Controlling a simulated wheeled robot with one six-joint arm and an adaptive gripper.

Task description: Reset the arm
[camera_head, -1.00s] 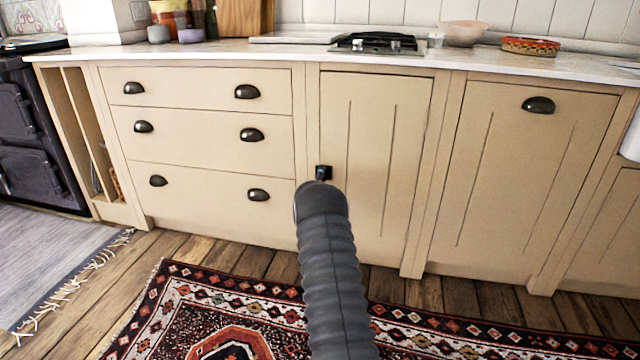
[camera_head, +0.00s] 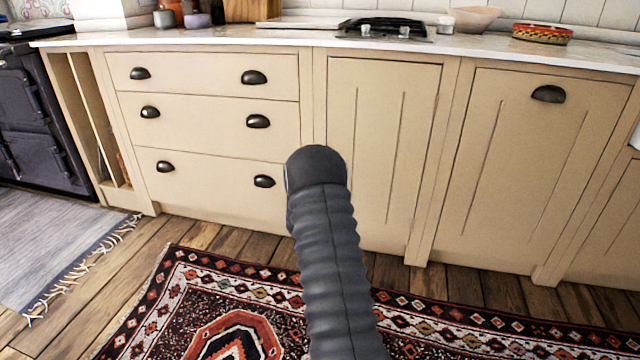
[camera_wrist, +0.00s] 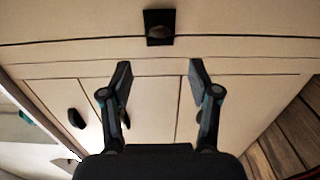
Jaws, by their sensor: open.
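My gripper (camera_wrist: 160,73) is open in the wrist view, its two dark fingers apart with nothing between them. Beyond the fingertips is a beige cabinet front (camera_wrist: 60,58) with a dark square-backed handle (camera_wrist: 160,27). The fingers appear clear of the handle, though the exact gap is hard to tell. In the head view my grey ribbed arm reaches toward the cabinets and hides my gripper.
Beige drawers (camera_head: 205,115) stand left of my arm, and cabinet doors (camera_head: 545,170) stand to the right. The countertop (camera_head: 480,52) holds a hob (camera_head: 385,28), a bowl (camera_head: 472,19) and a red tin (camera_head: 541,34). A patterned rug (camera_head: 180,310) covers the wooden floor.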

